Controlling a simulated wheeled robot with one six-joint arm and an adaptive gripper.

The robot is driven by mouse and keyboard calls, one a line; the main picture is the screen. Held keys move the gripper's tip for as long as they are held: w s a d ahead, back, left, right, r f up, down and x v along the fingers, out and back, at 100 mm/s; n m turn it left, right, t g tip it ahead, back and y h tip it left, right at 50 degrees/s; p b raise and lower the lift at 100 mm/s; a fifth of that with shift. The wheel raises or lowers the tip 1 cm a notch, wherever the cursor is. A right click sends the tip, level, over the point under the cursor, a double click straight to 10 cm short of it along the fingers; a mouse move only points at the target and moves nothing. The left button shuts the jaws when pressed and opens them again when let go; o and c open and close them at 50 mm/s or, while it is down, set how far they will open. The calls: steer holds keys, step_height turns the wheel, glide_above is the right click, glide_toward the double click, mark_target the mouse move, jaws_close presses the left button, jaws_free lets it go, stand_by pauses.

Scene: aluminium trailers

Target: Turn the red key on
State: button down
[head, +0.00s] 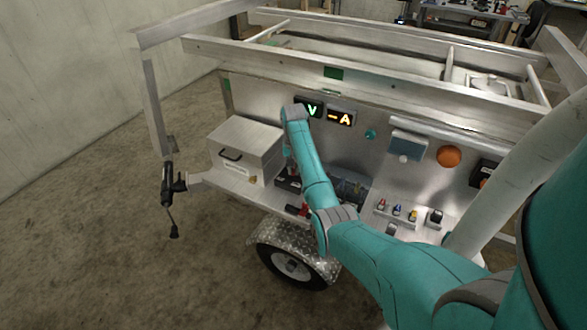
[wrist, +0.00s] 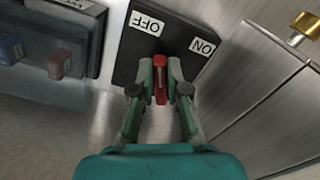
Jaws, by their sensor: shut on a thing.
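The red key (wrist: 160,88) sits on a black switch plate (wrist: 190,38) with OFF and ON labels in the wrist view. The plate looks tilted there, and the key points roughly toward the lower edge of the picture. My gripper (wrist: 160,70) has its two fingers closed around the key, one on each side. Part of the key and the base of the switch are hidden by the fingers. In the head view my teal arm reaches down to the trailer's panel beside a metal box (head: 244,148), and the key itself cannot be made out.
A black block with red and blue connectors (wrist: 50,45) lies left of the plate in the wrist view. The metal box wall (wrist: 270,90) with a brass latch (wrist: 305,25) stands close on the right. Lit displays (head: 340,117) and an orange dome (head: 448,156) are on the panel.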

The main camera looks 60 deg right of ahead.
steer(key=shift+m, duration=0.3)
steer(key=m, duration=0.3)
steer(key=shift+w, duration=0.25)
steer(key=m, duration=0.3)
steer(key=shift+w+a+m, duration=0.1)
steer(key=shift+w+m, duration=0.2)
steer(key=m, duration=0.6)
steer(key=shift+w+d+m, duration=0.2)
steer(key=shift+w+m, duration=0.1)
steer(key=shift+w, duration=0.1)
steer(key=c, duration=1.2)
jaws_free()
steer(key=shift+o, duration=0.2)
